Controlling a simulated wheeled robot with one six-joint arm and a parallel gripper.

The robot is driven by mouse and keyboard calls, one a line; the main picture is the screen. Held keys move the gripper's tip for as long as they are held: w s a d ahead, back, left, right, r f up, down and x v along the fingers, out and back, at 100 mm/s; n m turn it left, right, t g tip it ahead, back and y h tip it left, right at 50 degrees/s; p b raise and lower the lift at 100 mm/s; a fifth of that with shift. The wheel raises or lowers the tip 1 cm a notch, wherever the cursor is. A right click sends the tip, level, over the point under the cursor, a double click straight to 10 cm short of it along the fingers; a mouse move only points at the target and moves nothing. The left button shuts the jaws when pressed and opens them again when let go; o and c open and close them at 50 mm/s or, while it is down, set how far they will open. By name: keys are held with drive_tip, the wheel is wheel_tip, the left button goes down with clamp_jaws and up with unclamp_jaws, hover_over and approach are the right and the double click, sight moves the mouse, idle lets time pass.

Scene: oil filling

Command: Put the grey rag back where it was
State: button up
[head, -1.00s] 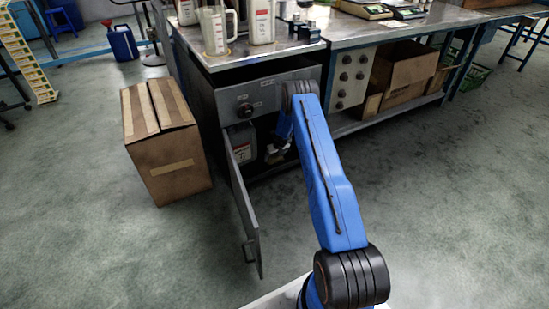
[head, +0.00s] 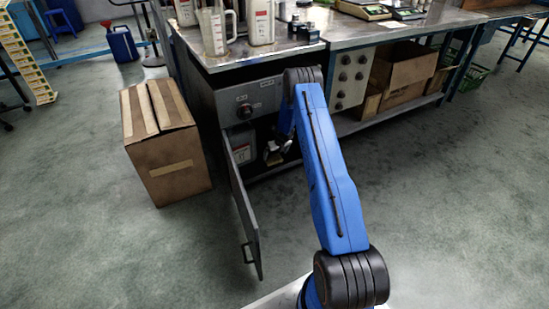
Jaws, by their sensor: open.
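My gripper (head: 285,148) is at the mouth of the open grey cabinet (head: 203,105) under the bench, mostly hidden by my own arm and the dark interior. It is open. A small pale thing (head: 272,157) shows just left of my gripper inside the cabinet. I cannot tell whether it is the grey rag, and no other rag is clearly in view. A white container with a red label (head: 241,143) stands inside, left of the gripper. The cabinet door (head: 243,205) hangs open toward me on the left.
A closed cardboard box (head: 168,145) stands on the floor left of the cabinet. Jugs (head: 214,32) and a labelled bottle (head: 261,22) stand on the bench above. Cardboard boxes (head: 400,72) fill the shelf to the right. The floor in front is clear.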

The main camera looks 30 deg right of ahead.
drive_tip(key=v, duration=1.1)
drive_tip(key=shift+r, duration=0.25)
drive_tip(key=shift+s, duration=0.15)
